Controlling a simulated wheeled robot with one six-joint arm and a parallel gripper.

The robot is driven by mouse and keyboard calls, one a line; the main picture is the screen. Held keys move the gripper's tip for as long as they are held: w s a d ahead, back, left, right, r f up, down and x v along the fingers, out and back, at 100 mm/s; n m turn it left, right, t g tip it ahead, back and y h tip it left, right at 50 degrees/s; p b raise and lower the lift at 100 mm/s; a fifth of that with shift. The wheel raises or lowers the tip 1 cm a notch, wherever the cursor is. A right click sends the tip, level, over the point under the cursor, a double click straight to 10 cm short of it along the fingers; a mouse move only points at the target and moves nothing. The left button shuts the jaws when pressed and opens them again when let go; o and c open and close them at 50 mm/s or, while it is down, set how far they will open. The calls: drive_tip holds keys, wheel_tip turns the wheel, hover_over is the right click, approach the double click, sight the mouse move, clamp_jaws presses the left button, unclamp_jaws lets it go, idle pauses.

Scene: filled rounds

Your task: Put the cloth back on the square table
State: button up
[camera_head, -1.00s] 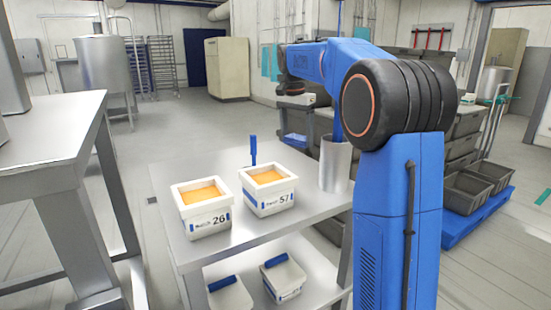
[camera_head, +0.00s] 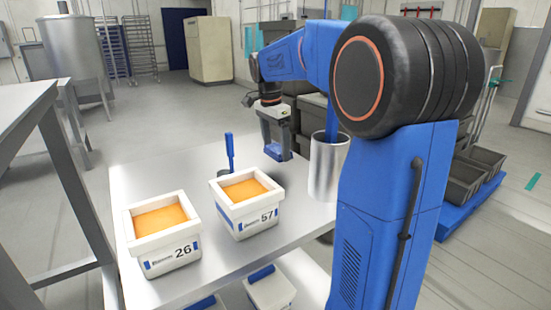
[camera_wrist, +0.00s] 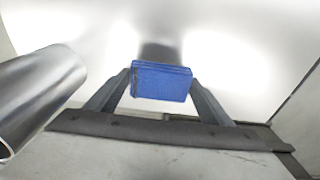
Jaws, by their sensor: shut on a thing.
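My gripper (camera_head: 276,148) hangs low over the far side of the steel table (camera_head: 285,222), pointing down. It is shut on a folded blue cloth (camera_wrist: 162,82), which sits between the two fingers in the wrist view. In the head view the cloth (camera_head: 279,154) shows only partly at the fingertips. I cannot tell whether it touches the tabletop. The bright metal tabletop (camera_wrist: 235,50) lies behind the cloth in the wrist view.
Two white tubs with orange filling, marked 26 (camera_head: 170,262) and 57 (camera_head: 250,224), stand on the near part. A blue-handled tool (camera_head: 230,152) stands behind them. A steel cylinder (camera_head: 325,175) stands right of my gripper. Another steel table (camera_head: 25,100) is at left.

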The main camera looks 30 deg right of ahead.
sight(275, 149)
drive_tip(key=shift+f, duration=2)
drive_tip(key=shift+f, duration=0.1)
drive_tip(key=o, duration=1)
drive_tip(key=r, duration=0.3)
drive_tip(key=a+r, duration=0.1)
drive_tip(key=r, duration=0.7)
drive_tip(key=shift+a+r, duration=0.2)
drive_tip(key=shift+r, duration=0.35)
drive_tip(key=shift+s, duration=0.15)
